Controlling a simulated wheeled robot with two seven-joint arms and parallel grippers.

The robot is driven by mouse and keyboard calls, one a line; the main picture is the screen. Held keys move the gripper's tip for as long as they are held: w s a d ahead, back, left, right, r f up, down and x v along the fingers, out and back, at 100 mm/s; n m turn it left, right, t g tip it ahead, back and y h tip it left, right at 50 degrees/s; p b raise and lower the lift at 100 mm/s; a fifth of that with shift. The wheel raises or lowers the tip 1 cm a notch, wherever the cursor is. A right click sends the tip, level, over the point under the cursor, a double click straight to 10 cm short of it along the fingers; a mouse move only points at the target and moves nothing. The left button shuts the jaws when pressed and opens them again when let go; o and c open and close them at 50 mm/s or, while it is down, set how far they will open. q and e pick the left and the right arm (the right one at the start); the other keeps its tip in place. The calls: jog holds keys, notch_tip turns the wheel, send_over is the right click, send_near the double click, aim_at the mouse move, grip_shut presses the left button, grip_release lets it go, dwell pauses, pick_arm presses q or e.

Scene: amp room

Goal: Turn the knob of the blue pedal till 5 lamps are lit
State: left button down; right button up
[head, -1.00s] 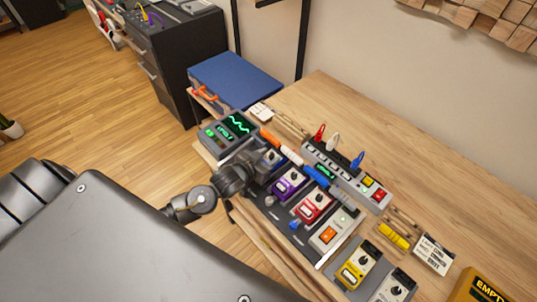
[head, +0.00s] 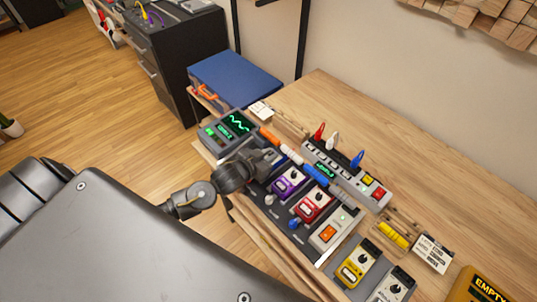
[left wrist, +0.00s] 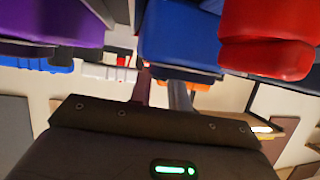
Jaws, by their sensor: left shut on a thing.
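In the left wrist view a blue body (left wrist: 180,38) stands close in front, between a purple one and a red one. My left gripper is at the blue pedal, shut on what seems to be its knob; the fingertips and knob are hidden. No lamp count can be read on the blue pedal. My right gripper is not in view.
The purple pedal (head: 287,184) and red pedal (head: 311,206) stand close beside the gripper. A green-screened device (head: 228,130) is at the left. The table's (head: 420,140) back is clear.

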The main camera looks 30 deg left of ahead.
pick_arm(q)
jog(key=shift+a+m+g+h+p, duration=0.2)
jog(key=shift+m+g+h+p, duration=0.1)
jog(key=shift+m+h, duration=0.65)
jog(key=shift+w+a+m+g+h, duration=0.15)
jog(key=shift+m+g+h, duration=0.25)
jog(key=shift+m+h, duration=0.4)
jog(key=m+h, duration=0.1)
jog(key=m+g+h+b, duration=0.1)
jog(key=shift+w+a+f+m+g+h, duration=0.1)
jog(key=shift+w+m+g+h, duration=0.05)
jog(key=shift+m+g+h, duration=0.15)
jog(key=shift+w+a+f+m+g+h+b, duration=0.1)
jog(key=shift+m+g+h+b, duration=0.95)
jog(key=shift+m+g+h, duration=0.1)
jog(key=shift+m+g+h+b, duration=0.5)
jog(key=shift+m+g+b, duration=0.25)
jog(key=shift+m+b, duration=0.25)
jog(key=shift+m+g+h+b, duration=0.3)
jog(key=shift+m+g+b, duration=0.1)
jog(key=shift+g+b, duration=0.15)
jog(key=shift+r, duration=0.2)
jog(key=c, duration=1.3)
grip_release()
